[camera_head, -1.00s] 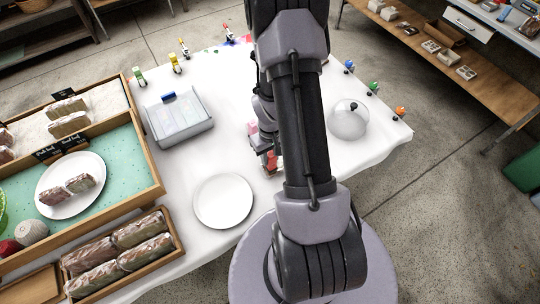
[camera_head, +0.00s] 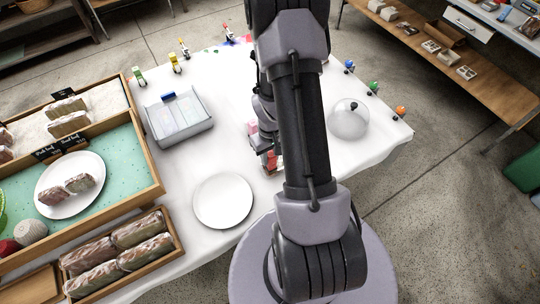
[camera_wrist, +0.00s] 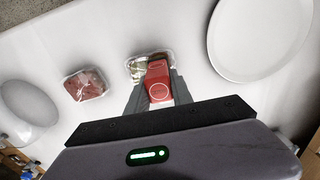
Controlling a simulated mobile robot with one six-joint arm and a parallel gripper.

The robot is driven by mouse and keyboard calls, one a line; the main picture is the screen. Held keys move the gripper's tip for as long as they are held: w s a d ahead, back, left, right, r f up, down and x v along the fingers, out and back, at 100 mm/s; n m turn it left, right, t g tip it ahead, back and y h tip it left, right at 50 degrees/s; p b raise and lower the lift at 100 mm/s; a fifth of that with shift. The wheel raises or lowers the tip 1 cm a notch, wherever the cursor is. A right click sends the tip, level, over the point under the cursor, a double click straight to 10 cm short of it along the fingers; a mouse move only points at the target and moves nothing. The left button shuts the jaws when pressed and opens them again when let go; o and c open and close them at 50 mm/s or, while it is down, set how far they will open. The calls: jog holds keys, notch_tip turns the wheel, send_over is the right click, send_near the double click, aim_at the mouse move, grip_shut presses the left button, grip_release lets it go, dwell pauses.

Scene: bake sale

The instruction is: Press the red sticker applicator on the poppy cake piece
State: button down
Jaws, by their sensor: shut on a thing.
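My gripper (camera_wrist: 156,90) is shut on the red sticker applicator (camera_wrist: 158,78), which sits between its two fingers in the wrist view. A clear-wrapped piece (camera_wrist: 135,67) with pale, yellowish-green contents lies right at the applicator's far end, partly hidden by it. I cannot tell whether the two touch, nor whether this piece is the poppy cake. A second wrapped piece (camera_wrist: 84,86), dark pink-red, lies apart to the left. In the head view my arm hides most of this spot; a bit of the red applicator (camera_head: 269,160) shows beside it.
An empty white plate (camera_head: 223,201) is at the table's front. A clear dome (camera_head: 348,120) stands right of my arm. A lidded clear box (camera_head: 178,118) is at left. Wooden trays with wrapped loaves (camera_head: 118,255) line the left edge. Several small coloured applicators (camera_head: 374,87) stand along the table edges.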

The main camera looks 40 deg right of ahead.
jog(key=shift+r, duration=0.1)
notch_tip(320, 180, up, 7)
jog(key=p, duration=0.5)
dwell(0.5)
